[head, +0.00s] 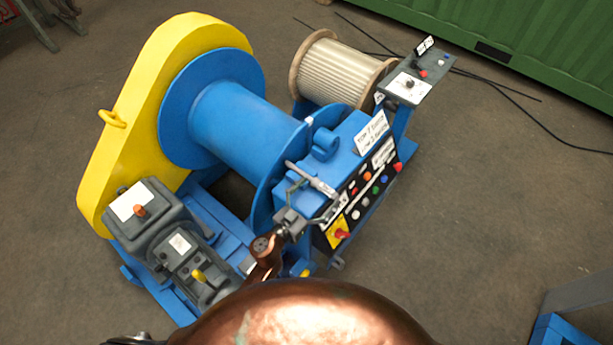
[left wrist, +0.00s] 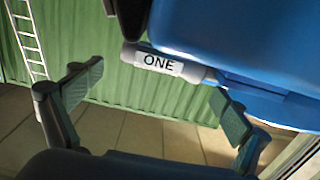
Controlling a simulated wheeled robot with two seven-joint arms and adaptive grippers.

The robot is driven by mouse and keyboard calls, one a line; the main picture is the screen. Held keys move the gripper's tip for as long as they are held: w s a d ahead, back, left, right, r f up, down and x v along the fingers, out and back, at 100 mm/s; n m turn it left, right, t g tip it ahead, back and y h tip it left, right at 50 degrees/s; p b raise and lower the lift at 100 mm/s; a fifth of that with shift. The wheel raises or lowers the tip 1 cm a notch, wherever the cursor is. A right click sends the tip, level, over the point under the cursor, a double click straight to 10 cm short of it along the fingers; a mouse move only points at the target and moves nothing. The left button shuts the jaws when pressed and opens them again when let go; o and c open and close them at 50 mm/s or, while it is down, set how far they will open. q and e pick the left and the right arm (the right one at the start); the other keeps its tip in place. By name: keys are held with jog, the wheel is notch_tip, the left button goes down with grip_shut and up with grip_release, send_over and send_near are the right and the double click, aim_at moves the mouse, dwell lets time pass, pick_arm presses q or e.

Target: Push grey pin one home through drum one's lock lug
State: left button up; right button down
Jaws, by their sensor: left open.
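Grey pin one (head: 311,178) lies slantwise beside the blue drum's near flange, close to the control box. Drum one (head: 240,122) is the large blue spool. My left gripper (head: 312,197) is just in front of the pin. In the left wrist view its fingers (left wrist: 158,100) are spread apart with nothing between them, and the pin is beyond them. My right gripper is out of view.
The blue control box (head: 345,150) with buttons stands right of my left gripper. A yellow chain guard (head: 125,125) and grey gearbox (head: 145,215) are at left. A rope reel (head: 335,72) and a small control stand (head: 415,80) are behind.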

pick_arm(q)
jog(key=shift+w+d, duration=0.25)
jog(key=shift+w, duration=0.1)
jog(key=shift+s+f, duration=0.1)
jog(key=c, duration=1.6)
jog(key=shift+c, duration=0.3)
